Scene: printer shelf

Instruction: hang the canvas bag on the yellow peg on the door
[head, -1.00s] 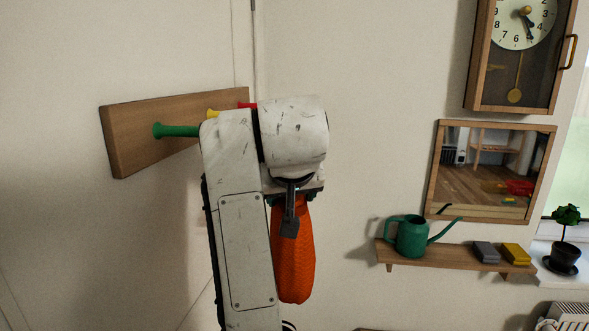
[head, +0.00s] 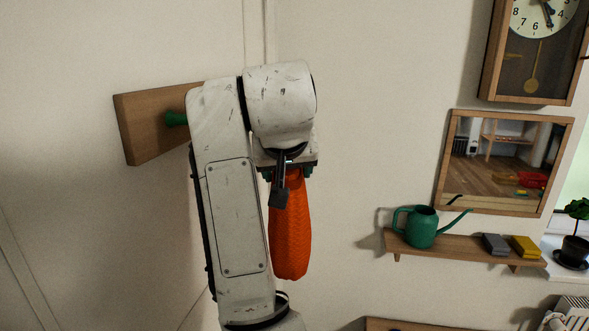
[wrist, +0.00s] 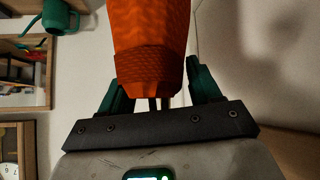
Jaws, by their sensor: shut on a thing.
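An orange bag with a woven-looking surface (head: 290,235) hangs below my gripper (head: 288,172) in the head view. In the wrist view the bag (wrist: 155,40) fills the space between the two green fingers of my gripper (wrist: 158,92), which is shut on it. The wooden peg board (head: 145,133) is on the door at the left, with the green peg (head: 176,118) showing. My arm hides the yellow peg and the right part of the board. The bag is apart from the visible part of the board, to its right and lower.
A wall shelf (head: 450,250) at the right holds a green watering can (head: 421,228), a grey block (head: 495,244) and a yellow block (head: 525,246). A mirror (head: 447,165) and a clock (head: 490,70) hang above. The wall between my arm and the shelf is clear.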

